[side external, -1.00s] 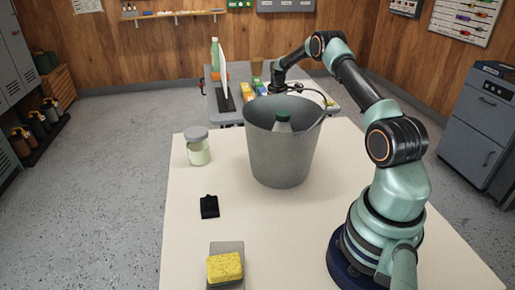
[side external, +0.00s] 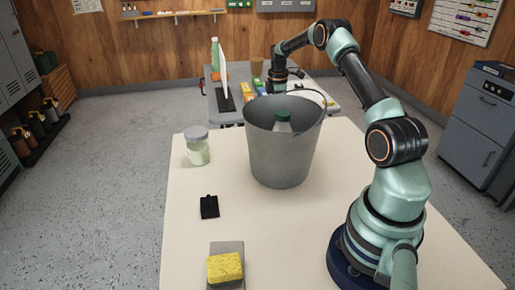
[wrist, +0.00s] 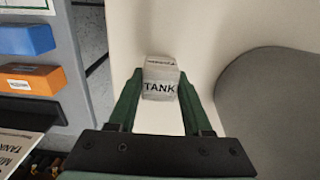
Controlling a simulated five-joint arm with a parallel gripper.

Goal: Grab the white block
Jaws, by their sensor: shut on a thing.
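The white block (wrist: 161,82) has the word TANK printed on its face. In the wrist view it sits between the two green fingers of my gripper (wrist: 160,92), which is shut on it. The block is over or on a pale surface, and I cannot tell whether it touches it. In the side external view the bucket hides the block and my fingertips; only the wrist part of my arm shows behind the bucket.
A grey bucket (side external: 280,155) with a green-capped item (side external: 282,122) inside stands close to my gripper. A jar (side external: 197,148), a black object (side external: 209,207) and a yellow sponge (side external: 224,267) lie on the pale table (side external: 190,240). Behind is a grey table with blue (wrist: 25,38) and orange (wrist: 30,80) boxes.

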